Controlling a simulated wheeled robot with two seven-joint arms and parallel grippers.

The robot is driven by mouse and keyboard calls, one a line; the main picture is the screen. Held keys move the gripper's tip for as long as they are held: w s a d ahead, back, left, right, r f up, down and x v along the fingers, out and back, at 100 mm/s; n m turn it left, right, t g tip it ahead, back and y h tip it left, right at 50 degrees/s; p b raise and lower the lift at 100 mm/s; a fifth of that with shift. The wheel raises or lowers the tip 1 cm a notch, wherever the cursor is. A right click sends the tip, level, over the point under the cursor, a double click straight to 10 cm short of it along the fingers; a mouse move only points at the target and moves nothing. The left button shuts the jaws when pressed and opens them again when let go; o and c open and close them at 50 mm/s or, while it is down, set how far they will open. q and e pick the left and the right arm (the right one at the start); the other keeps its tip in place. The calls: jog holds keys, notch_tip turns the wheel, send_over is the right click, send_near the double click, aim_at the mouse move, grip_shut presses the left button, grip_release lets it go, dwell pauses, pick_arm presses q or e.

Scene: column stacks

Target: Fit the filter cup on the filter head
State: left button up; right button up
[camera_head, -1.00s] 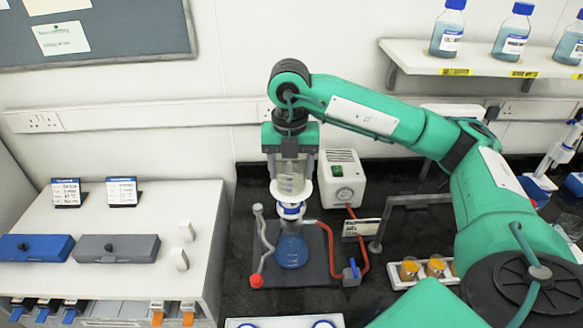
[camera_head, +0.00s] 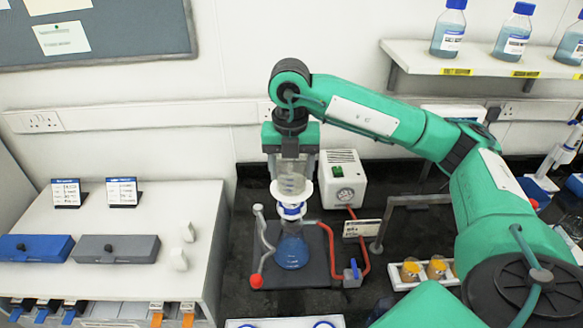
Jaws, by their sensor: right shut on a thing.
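My right gripper (camera_head: 291,160) points straight down and is shut on the clear filter cup (camera_head: 292,184). The cup is upright, with graduation marks and a white flange at its lower end. Directly below it is the filter head (camera_head: 291,210), white and blue, on top of the flask with blue liquid (camera_head: 292,250). The cup's lower end appears to meet the filter head; I cannot tell from this view whether it is seated. The fingers partly hide the cup's upper sides. My left gripper is not in view.
The flask stands on a dark mat (camera_head: 318,268) with a red tube (camera_head: 362,250) and a blue valve. A white pump (camera_head: 343,178) with a gauge stands behind right. A white cabinet (camera_head: 140,230) is at the left. Small amber-topped jars (camera_head: 410,270) stand at the right.

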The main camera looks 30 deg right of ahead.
jog(key=shift+f+b, duration=0.8)
jog(key=shift+f, duration=0.05)
dwell(0.3)
jog(key=shift+f+b, duration=0.55)
jog(key=shift+b, duration=0.15)
dwell(0.7)
jog(key=o, duration=1.4)
jog(key=shift+r, duration=0.15)
notch_tip(320, 180, up, 9)
jog(key=p, duration=0.5)
jog(key=shift+p, duration=0.3)
dwell(0.4)
